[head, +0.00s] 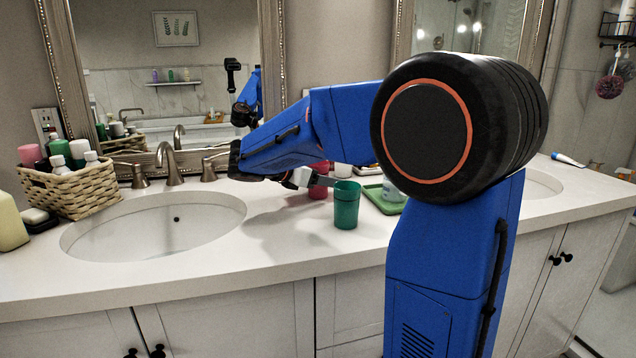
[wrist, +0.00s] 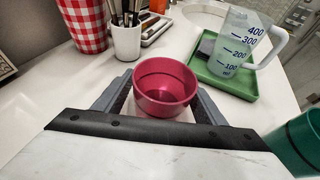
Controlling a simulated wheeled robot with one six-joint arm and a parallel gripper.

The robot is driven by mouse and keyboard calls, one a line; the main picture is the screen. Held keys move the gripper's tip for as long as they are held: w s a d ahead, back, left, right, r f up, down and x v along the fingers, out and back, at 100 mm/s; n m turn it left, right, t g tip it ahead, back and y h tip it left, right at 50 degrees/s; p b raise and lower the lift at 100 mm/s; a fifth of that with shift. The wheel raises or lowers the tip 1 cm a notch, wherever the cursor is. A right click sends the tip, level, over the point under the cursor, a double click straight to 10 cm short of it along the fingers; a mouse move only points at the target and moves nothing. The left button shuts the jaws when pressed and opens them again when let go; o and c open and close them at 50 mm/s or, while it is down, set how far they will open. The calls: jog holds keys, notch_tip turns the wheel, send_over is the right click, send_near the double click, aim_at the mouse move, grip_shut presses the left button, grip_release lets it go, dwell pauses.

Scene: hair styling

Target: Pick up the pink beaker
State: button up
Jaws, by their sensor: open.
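The pink beaker (wrist: 165,84) stands upright on the white counter and looks empty in the wrist view. My gripper (wrist: 163,95) is open, with one finger on each side of the beaker; I cannot tell whether either finger touches it. In the head view the pink beaker (head: 318,180) shows partly behind my gripper (head: 312,180), and the lower arm hides part of it. The beaker's lower part is hidden by the gripper body in the wrist view.
A green cup (head: 346,205) stands close on the right. A green tray (wrist: 222,84) holds a clear measuring jug (wrist: 236,42). A white cup with brushes (wrist: 126,40) and a red checkered cup (wrist: 85,24) stand behind. A sink (head: 150,228) and wicker basket (head: 72,190) are at left.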

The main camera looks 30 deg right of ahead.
jog(key=c, duration=1.2)
